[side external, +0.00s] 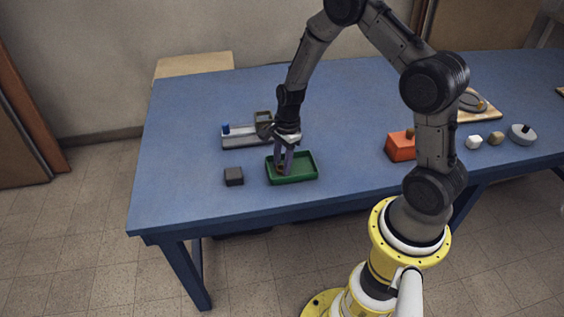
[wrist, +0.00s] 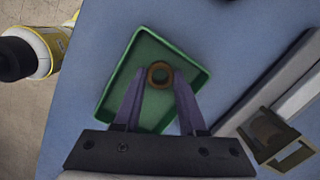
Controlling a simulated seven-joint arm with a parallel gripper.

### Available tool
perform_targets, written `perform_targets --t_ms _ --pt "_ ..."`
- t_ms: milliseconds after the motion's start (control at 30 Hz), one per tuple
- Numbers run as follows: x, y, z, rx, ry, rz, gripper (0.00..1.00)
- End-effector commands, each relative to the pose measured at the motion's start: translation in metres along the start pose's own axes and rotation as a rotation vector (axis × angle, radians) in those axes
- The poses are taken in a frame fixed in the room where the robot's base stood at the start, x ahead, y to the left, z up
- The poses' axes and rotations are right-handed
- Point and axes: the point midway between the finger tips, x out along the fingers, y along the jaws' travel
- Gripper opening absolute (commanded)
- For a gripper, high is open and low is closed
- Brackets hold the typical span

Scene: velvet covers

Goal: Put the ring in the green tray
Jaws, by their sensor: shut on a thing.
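The green tray (side external: 306,177) lies on the blue table near its front edge, and it also shows in the wrist view (wrist: 197,78). My gripper (side external: 284,168) points down over the left part of the tray. In the wrist view its two purple fingers (wrist: 160,82) are shut on the ring (wrist: 152,83), a small brown ring with a dark hole. The ring appears within the tray's outline. I cannot tell whether it touches the tray floor. In the side view the ring is small and mostly hidden by the fingers.
A dark cube (side external: 234,176) sits just left of the tray. A grey fixture (side external: 240,142) with a blue peg and a brown frame (side external: 263,117) stands behind.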

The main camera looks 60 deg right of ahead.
Motion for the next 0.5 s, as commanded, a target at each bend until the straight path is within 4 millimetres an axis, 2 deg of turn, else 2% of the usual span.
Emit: perform_targets --t_ms 33,67,200,500 --pt "0.0020 0.0002 -0.0003 0.001 0.000 0.001 0.00" --pt "0.0015 0.0001 -0.0002 0.000 0.000 0.000 0.46" --pt "0.0012 0.0001 -0.0002 0.000 0.000 0.000 0.71" --pt "0.0000 -0.0001 0.0000 0.000 0.000 0.000 0.71"
